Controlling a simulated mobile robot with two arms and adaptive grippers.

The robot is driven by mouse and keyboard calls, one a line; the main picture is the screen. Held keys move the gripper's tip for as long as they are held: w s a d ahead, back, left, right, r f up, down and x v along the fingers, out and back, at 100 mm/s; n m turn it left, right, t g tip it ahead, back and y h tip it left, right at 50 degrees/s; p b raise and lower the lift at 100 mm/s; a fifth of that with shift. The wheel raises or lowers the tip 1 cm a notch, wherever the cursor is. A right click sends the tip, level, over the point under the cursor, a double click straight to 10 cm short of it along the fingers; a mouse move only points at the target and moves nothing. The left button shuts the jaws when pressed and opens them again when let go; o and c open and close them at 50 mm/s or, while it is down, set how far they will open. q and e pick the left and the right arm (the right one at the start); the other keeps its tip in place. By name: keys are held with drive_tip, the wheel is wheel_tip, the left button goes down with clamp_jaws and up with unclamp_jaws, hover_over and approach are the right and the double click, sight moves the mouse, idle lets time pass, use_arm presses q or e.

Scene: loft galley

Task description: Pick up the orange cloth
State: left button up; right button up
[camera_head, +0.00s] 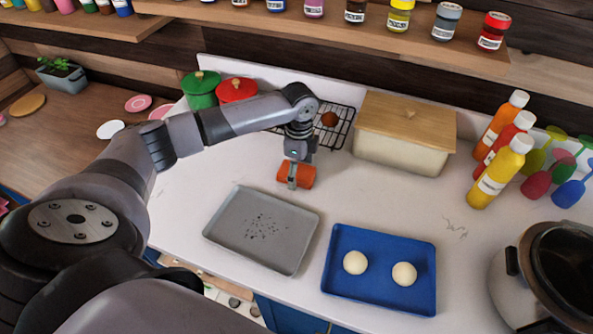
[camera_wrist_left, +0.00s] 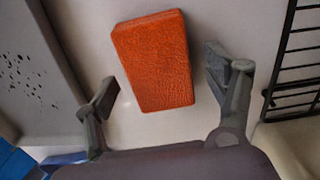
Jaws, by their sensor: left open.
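The orange cloth (camera_head: 308,176) is a small thick folded block lying on the white counter, between the grey tray and the wire rack. In the left wrist view the cloth (camera_wrist_left: 155,60) shows whole, with a wrinkled surface. My left gripper (camera_head: 298,180) is over the cloth and hides part of it in the head view. In the left wrist view my left gripper (camera_wrist_left: 165,88) is open, with one finger on each side of the cloth's near end. Gaps show between both fingers and the cloth. My right gripper is not in view.
A grey tray (camera_head: 225,235) with dark specks lies in front of the cloth. A blue tray (camera_head: 380,300) holds two pale balls. A wire rack (camera_head: 343,133) stands behind the cloth, beside a cream bin (camera_head: 395,155) with a wooden lid. Bottles stand at right.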

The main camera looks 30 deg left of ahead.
use_arm(q)
drive_tip(key=shift+c, duration=0.6)
drive_tip(key=c, duration=1)
